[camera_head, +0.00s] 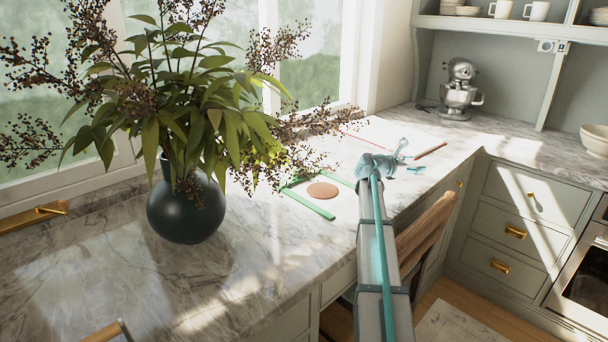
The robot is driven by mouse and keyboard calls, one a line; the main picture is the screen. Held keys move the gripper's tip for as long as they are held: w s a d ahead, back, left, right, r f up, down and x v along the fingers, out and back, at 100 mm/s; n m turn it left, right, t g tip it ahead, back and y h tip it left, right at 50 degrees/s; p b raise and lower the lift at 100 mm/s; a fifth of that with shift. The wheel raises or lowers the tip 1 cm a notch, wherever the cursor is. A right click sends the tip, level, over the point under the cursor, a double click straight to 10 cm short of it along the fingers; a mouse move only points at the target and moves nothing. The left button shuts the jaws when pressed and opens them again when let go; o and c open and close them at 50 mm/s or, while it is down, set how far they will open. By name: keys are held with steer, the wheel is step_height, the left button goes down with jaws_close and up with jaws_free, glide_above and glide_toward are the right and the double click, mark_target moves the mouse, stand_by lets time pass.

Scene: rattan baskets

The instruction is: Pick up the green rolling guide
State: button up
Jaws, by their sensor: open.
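A green rolling guide (307,204), a thin flat strip, lies on the marble counter at the near left edge of a white sheet. A second green strip (341,181) lies on the far right side of a round brown disc (323,190), which is flat on the sheet. My gripper (409,160) is open over the counter, to the right of the green strips and apart from them. It is small in the view, and I see nothing between its fingers. Leaves partly cover the area behind the disc.
A dark round vase (186,207) with wide leafy branches stands left of the strips and overhangs them. Red sticks (430,150) lie on a pale sheet near my gripper. A wooden chair (428,225) is at the counter's front edge.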

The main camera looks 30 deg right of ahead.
steer(key=w+a+r+n+t+p, duration=0.25)
steer(key=w+a+r, duration=0.25)
steer(key=w+a, duration=0.65)
steer(key=n+y+p, duration=0.3)
steer(key=p, duration=0.1)
glide_toward(304, 169)
steer(key=shift+w+d+f+m+t, duration=0.25)
steer(key=shift+w+d+f+t, duration=0.05)
steer(key=shift+w+f+t, duration=0.15)
steer(key=p+x, duration=0.2)
steer(key=x, duration=0.8)
steer(key=shift+d+f+p, duration=0.2)
steer(key=shift+d+p, duration=0.05)
steer(key=shift+p, duration=0.05)
steer(key=shift+c, duration=0.2)
jaws_close()
